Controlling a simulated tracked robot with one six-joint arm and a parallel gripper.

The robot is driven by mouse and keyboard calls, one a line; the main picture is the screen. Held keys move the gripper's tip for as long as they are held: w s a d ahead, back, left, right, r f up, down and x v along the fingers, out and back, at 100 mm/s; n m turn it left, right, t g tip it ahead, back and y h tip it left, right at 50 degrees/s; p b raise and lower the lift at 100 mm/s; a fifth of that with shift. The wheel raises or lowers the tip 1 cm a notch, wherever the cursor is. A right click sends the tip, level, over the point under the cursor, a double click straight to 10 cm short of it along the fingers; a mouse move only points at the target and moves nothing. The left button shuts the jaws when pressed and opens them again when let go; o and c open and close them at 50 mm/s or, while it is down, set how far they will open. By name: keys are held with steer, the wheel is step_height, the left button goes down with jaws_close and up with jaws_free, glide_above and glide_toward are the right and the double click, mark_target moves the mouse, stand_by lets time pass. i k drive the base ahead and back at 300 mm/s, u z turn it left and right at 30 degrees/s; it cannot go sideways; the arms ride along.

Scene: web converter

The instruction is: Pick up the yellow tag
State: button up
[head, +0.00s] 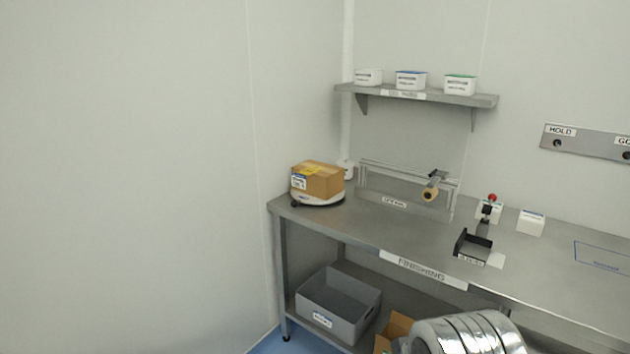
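A small yellow patch (309,170) shows on the top of a brown cardboard box (323,183) at the left end of the steel bench. I cannot tell whether it is a loose tag or a label stuck to the box. No other yellow tag shows clearly. A wall rail marked HOLD (585,142) with dark hooks is at the right; no yellow tag shows on its visible part. My gripper is not in view.
The box sits on a round white-and-dark base on the bench (370,226). A roll holder (432,187), black tray (473,248) and white boxes stand farther right. A shelf (420,95) hangs above.

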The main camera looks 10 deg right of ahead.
mark_target(308, 171)
steer(key=k, duration=0.35)
steer(key=u, duration=0.35)
steer(key=i, duration=0.5)
steer(key=u, duration=0.5)
steer(key=i, duration=1.5)
steer(key=z, duration=0.5)
steer(key=i, duration=0.6)
steer(key=z, duration=0.75)
steer(key=i, duration=0.45)
steer(key=z, duration=0.3)
